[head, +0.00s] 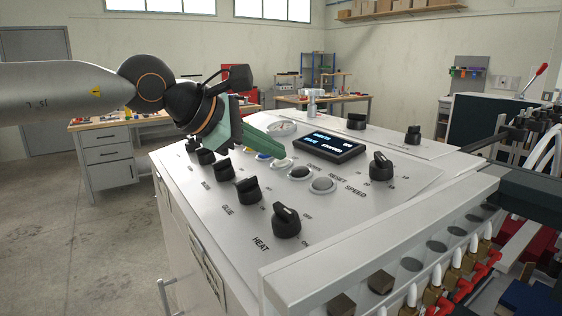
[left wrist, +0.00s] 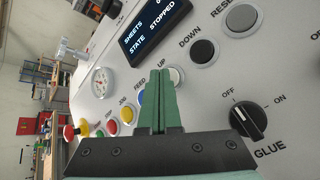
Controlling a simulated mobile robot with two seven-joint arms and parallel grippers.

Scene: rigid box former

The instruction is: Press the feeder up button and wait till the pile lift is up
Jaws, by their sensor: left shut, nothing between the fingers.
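The sloped control panel (head: 200,172) carries a row of round buttons. The white button labelled UP (left wrist: 178,76) is partly covered by my fingers in the left wrist view; in the head view the white button (head: 281,165) sits just under the fingertips. A black DOWN button (head: 300,173) and a grey RESET button (head: 322,185) lie to its right. My left gripper (head: 280,152) has its green fingers shut and empty, tips at the UP button; I cannot tell whether they touch it. My right gripper is not in view. I cannot make out the pile lift.
The display (left wrist: 150,27) reads STATE STOPPED. Black knobs, such as the HEAT knob (head: 286,222), stand up from the panel's near side. Blue (left wrist: 140,97), green and yellow buttons and a red one lie left of the fingers. A raised rail (head: 375,232) edges the panel.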

